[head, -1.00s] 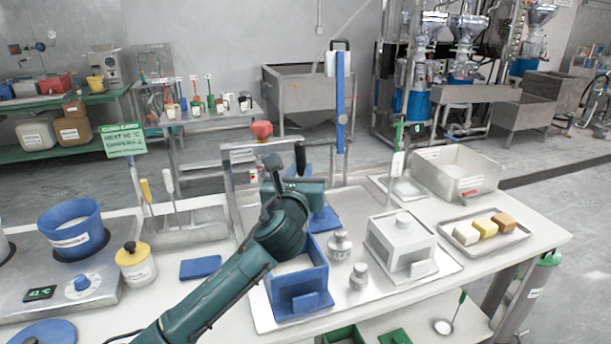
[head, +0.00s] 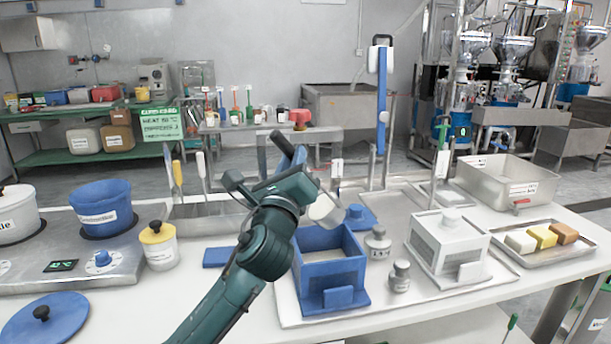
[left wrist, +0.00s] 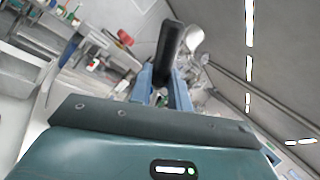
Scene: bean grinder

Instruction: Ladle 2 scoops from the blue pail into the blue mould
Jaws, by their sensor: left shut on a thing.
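The blue pail (head: 98,220) stands on the hotplate at the left. The open blue mould (head: 331,272) stands on the tray in the middle, with a pale inside partly visible. My left gripper (head: 300,178) is shut on the ladle, whose dark handle (head: 284,146) sticks up beyond the fingers. The pale ladle bowl (head: 325,211) hangs tilted above the back of the blue mould. In the left wrist view, the dark handle (left wrist: 169,50) stands between the blue fingers (left wrist: 163,88). What the bowl holds is hidden. My right gripper is not in view.
A white mould (head: 449,242) and two small jars (head: 378,243) stand right of the blue mould. A yellow-lidded jar (head: 158,246) stands beside the hotplate (head: 125,262). A blue lid (head: 45,320) lies at front left. A steel pan (head: 507,183) stands at back right.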

